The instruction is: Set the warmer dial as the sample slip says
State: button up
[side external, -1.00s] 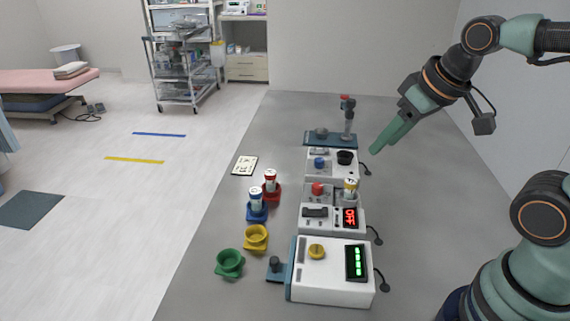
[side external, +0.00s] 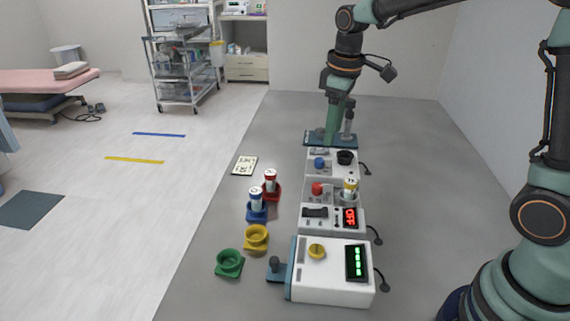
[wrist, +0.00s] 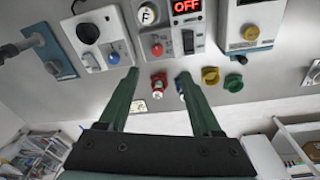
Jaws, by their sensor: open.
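My gripper (side external: 331,141) points down in front of the teal plate at the far end of the row. In the wrist view its two fingers (wrist: 157,73) stand apart with nothing between them. A yellow dial (side external: 317,251) sits on the nearest white unit (side external: 330,291), beside a green lit display (side external: 356,263). It also shows in the wrist view (wrist: 250,33). A black round knob (side external: 345,157) is on the far white unit, next to a blue button (side external: 319,163). No label tells which is the warmer. The slip (side external: 244,165) lies left of the units; its marks are too small to read.
Red- and blue-holder vials (side external: 270,180) and empty yellow (side external: 256,238) and green (side external: 229,263) holders stand left.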

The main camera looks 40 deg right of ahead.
jog(key=n+g, duration=0.1)
jog(key=n, duration=0.1)
send_over(318, 185)
notch_tip(318, 185, down, 5)
notch_tip(318, 185, down, 12)
jog(key=shift+r, duration=0.15)
jog(key=shift+c, duration=0.3)
grip_shut()
